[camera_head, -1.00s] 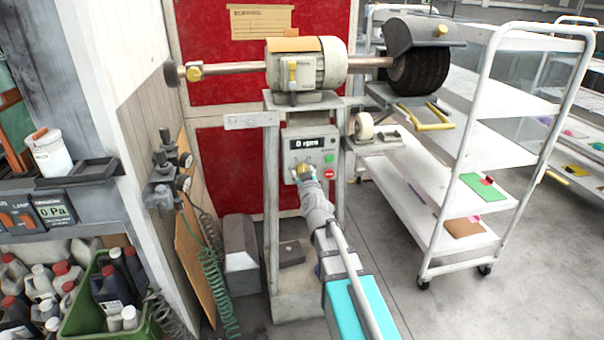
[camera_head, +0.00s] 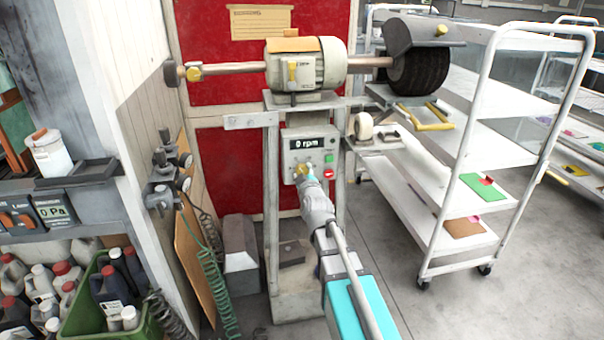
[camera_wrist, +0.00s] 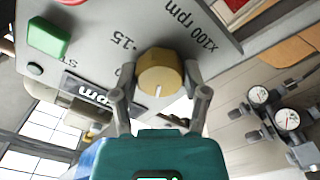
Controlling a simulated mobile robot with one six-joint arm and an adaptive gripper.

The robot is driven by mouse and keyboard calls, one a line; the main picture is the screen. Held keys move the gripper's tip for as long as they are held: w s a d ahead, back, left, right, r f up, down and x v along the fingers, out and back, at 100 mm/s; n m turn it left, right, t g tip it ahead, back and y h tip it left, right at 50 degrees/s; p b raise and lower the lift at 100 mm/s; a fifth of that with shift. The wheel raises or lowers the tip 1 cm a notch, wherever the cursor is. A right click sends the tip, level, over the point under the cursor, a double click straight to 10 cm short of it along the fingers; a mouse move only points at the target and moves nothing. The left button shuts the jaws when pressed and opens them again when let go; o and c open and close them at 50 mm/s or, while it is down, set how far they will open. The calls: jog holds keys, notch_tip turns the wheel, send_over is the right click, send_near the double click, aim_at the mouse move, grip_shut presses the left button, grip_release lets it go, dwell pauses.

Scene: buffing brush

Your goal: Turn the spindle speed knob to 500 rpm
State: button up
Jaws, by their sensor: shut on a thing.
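My gripper (camera_wrist: 160,92) is shut on the knob, one finger at each side. In the head view my gripper (camera_head: 308,177) reaches the panel's lower part. The panel display (camera_head: 307,143) reads 0 rpm. The wrist view shows a "15" mark and "x100 rpm" print; other scale marks are hidden or cut off.
A green button (camera_head: 329,158) and a red button (camera_head: 329,172) sit right of the knob. The buffing motor (camera_head: 305,70) with its black wheel (camera_head: 418,70) is above. A white shelf cart (camera_head: 440,215) stands right; gauges (camera_head: 160,185) and hoses are left.

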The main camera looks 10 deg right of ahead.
jog(key=shift+a, duration=0.1)
jog(key=o, duration=1.1)
jog(key=shift+o, duration=0.2)
jog(key=shift+s, duration=0.15)
jog(key=s, duration=0.7)
jog(key=shift+s, duration=0.15)
jog(key=shift+f, duration=0.15)
